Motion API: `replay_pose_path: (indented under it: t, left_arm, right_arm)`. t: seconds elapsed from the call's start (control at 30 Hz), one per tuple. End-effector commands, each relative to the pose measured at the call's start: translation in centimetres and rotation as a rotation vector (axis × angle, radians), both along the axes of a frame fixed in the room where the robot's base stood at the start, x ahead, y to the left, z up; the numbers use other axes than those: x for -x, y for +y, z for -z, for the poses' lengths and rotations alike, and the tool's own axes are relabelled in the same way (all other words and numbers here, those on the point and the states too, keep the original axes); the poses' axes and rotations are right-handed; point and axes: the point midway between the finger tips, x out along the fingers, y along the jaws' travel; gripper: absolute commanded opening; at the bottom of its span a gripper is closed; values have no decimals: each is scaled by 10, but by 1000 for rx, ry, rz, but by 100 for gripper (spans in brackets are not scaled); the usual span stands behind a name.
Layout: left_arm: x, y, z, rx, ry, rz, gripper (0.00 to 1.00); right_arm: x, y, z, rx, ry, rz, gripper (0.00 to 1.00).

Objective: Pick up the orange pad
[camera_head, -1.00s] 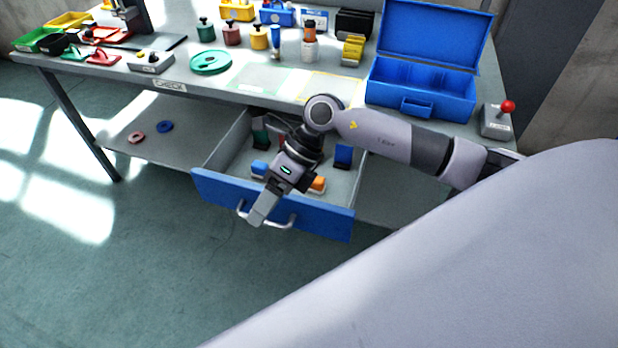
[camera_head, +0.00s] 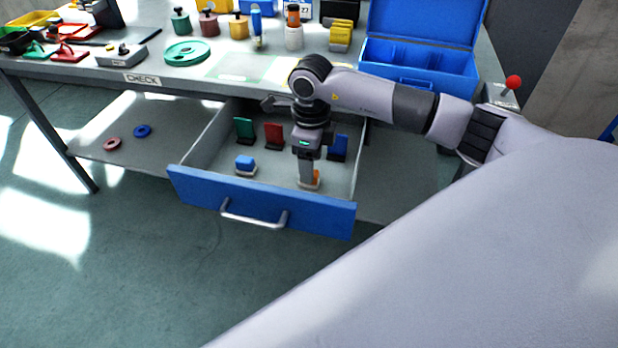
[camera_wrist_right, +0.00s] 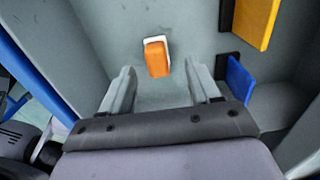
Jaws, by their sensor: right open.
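The orange pad (camera_wrist_right: 157,58) sits on a small white base on the drawer floor. In the head view the orange pad (camera_head: 315,176) is partly hidden behind my right gripper (camera_head: 306,182). My right gripper reaches down into the open drawer (camera_head: 262,205) just at the pad. In the right wrist view the gripper (camera_wrist_right: 162,82) is open, with the pad ahead of its fingertips and roughly between their lines; nothing is held. My left gripper is not in view.
The drawer also holds a blue pad (camera_head: 245,162) and upright green (camera_head: 243,128), red (camera_head: 274,134) and blue (camera_head: 337,147) plates. A yellow plate (camera_wrist_right: 256,20) and blue plate (camera_wrist_right: 238,82) stand right of the gripper. The blue toolbox (camera_head: 420,65) is on the bench above.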

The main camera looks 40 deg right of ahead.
Motion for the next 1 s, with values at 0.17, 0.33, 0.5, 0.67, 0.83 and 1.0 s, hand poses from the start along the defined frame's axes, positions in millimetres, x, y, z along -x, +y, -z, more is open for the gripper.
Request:
replay_pose_path:
  t: [0.17,0.33,0.5,0.67,0.83,1.0]
  left_arm:
    - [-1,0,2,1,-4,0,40]
    - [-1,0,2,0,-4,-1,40]
    - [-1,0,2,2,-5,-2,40]
    - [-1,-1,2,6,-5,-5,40]
    - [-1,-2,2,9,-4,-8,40]
    - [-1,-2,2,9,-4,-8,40]
  right_arm:
    - [1,4,29,-1,3,1,62]
    - [0,4,36,-1,-1,0,62]
    - [0,4,35,-1,0,0,42]
    - [0,4,35,-1,0,0,5]
    - [0,4,35,-1,0,0,5]
    - [0,4,31,-1,-2,0,5]
